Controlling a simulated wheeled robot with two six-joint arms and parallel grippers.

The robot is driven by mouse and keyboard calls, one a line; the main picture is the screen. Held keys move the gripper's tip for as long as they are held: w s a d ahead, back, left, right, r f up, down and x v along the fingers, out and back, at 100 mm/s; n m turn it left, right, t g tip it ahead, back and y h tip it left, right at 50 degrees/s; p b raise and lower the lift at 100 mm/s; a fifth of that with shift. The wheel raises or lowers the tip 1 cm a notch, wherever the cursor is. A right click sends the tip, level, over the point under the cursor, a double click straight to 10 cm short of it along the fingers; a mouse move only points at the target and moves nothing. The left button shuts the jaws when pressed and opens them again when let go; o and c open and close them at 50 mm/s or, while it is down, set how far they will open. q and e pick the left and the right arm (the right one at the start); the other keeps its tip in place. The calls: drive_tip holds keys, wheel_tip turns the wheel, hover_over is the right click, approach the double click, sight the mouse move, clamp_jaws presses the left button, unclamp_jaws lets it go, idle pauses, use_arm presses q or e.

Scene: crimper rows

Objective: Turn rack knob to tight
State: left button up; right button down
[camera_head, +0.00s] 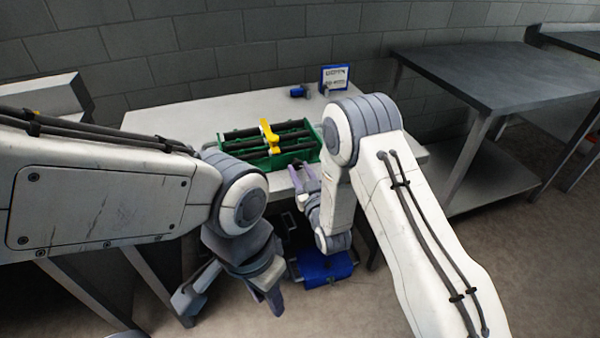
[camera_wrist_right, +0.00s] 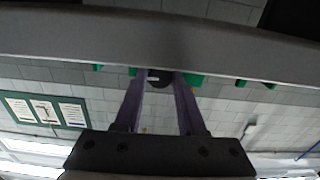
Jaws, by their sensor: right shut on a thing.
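A green rack (camera_head: 256,160) with several black bars stands on the light table (camera_head: 180,114). A yellow piece (camera_head: 269,137) lies across the bars. My right gripper (camera_head: 301,172) is at the front edge of the rack. In the right wrist view, its purple fingers (camera_wrist_right: 160,92) are shut on a dark round knob (camera_wrist_right: 160,77), just past the table edge. The knob's marking cannot be read. My left gripper (camera_head: 229,302) is open and empty, low in front of the table and well away from the rack.
A small blue object (camera_head: 298,91) and a blue-framed card (camera_head: 335,78) are at the back of the table. A blue case (camera_head: 322,268) is low in front of the table. A grey metal bench (camera_head: 490,75) stands to the right.

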idle(0.3)
drive_tip(key=c, duration=0.5)
unclamp_jaws()
drive_tip(key=shift+s, duration=0.1)
drive_tip(key=v, duration=1)
drive_tip(key=shift+s+d+r+b, duration=0.1)
drive_tip(key=shift+s+b, duration=0.05)
drive_tip(key=shift+b, duration=0.25)
